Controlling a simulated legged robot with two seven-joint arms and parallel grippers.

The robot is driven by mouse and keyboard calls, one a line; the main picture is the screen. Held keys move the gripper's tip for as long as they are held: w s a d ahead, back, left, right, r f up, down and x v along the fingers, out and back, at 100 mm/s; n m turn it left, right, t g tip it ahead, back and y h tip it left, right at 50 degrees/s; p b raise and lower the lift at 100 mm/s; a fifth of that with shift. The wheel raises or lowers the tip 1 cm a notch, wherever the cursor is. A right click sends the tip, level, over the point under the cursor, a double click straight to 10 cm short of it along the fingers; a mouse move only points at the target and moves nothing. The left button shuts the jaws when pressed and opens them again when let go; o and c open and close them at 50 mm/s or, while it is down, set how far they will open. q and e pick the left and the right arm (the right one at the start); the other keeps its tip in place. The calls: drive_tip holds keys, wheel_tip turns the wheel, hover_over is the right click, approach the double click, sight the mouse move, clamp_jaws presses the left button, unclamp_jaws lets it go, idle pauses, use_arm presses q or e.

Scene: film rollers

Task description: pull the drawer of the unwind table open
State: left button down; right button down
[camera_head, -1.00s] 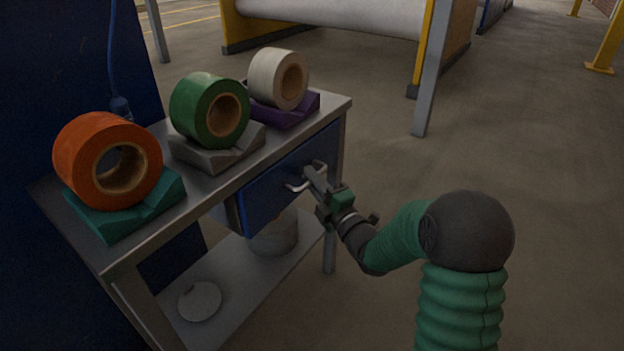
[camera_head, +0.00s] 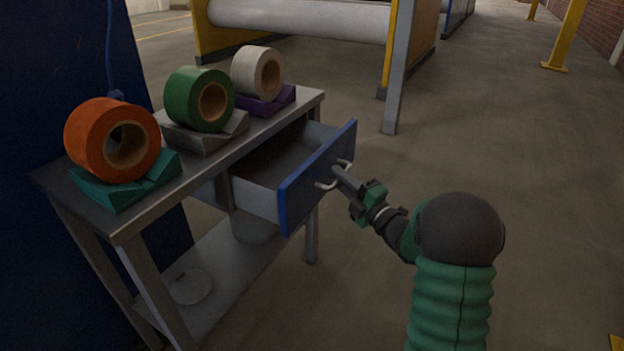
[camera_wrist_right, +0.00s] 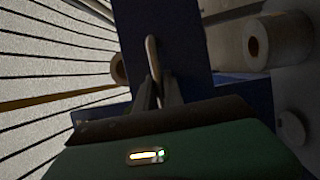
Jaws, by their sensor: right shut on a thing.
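The unwind table (camera_head: 138,222) stands at the left with its blue-fronted drawer (camera_head: 310,186) pulled well out; its grey inside shows and looks empty. A pale bar handle (camera_head: 328,184) is on the drawer front. My right gripper (camera_head: 340,174) is shut on the handle, in front of the drawer. In the right wrist view the handle (camera_wrist_right: 152,55) stands between the fingers against the dark blue drawer front (camera_wrist_right: 172,30). My left gripper is not in view.
On the table top, an orange roll (camera_head: 90,140), a green roll (camera_head: 184,98) and a white roll (camera_head: 246,72) sit on cradles. A round lid (camera_head: 192,288) and a bucket (camera_head: 250,228) are on the lower shelf.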

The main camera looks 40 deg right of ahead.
drive_tip(key=s+d, duration=0.3)
drive_tip(key=s, duration=0.4)
drive_tip(key=shift+f+b, duration=0.15)
drive_tip(key=shift+b, duration=0.15)
drive_tip(key=c, duration=1.5)
unclamp_jaws()
drive_tip(key=shift+d, duration=0.2)
drive_tip(key=shift+o, duration=0.2)
drive_tip(key=s+f+p, duration=0.3)
drive_tip(key=s+p, duration=0.1)
drive_tip(key=s, duration=1.2)
drive_tip(key=shift+s, duration=0.3)
